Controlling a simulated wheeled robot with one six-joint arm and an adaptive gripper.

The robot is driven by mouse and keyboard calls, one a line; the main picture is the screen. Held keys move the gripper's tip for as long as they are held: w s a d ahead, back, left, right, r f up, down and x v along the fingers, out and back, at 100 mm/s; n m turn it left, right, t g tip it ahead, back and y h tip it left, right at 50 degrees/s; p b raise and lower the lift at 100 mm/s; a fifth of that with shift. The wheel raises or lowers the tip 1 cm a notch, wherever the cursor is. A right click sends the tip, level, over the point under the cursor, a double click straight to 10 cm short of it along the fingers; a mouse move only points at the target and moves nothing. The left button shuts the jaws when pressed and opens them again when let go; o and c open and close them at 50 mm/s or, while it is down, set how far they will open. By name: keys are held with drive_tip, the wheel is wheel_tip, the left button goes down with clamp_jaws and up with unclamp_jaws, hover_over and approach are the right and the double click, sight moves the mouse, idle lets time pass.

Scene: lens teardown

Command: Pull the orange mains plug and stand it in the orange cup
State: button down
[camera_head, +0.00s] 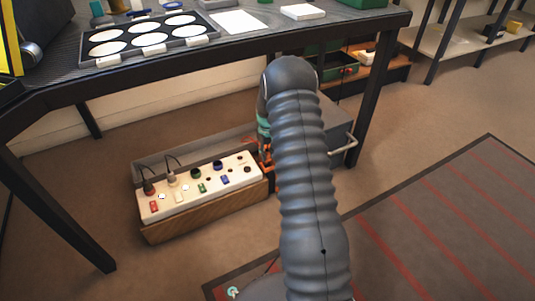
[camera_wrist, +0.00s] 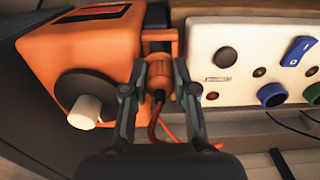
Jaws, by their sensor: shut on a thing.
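In the wrist view, my gripper (camera_wrist: 159,72) has one finger on each side of the orange mains plug (camera_wrist: 158,88) and is shut on it. The plug has a ribbed round body, and an orange cord (camera_wrist: 153,130) runs from it below the fingers. An orange box (camera_wrist: 80,50) is directly left of the plug. I cannot tell whether the plug is still seated in a socket. In the head view my arm hides most of the gripper and the plug. I cannot make out the orange cup in either view.
A white socket panel (camera_head: 215,176) with plugs, switches and coloured rings sits low under the bench; it also shows in the wrist view (camera_wrist: 238,85). The bench (camera_head: 215,55) overhangs it. A grey cabinet (camera_head: 334,118) with a handle stands right of my arm.

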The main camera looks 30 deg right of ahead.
drive_tip(key=shift+f+b, duration=0.55)
drive_tip(key=shift+f, duration=0.35)
idle(0.7)
drive_tip(key=c, duration=0.8)
unclamp_jaws()
drive_tip(key=shift+d, duration=0.1)
drive_tip(key=shift+r, duration=0.15)
drive_tip(key=shift+r, duration=0.3)
wheel_tip(320, 180, up, 11)
drive_tip(key=shift+r, duration=0.1)
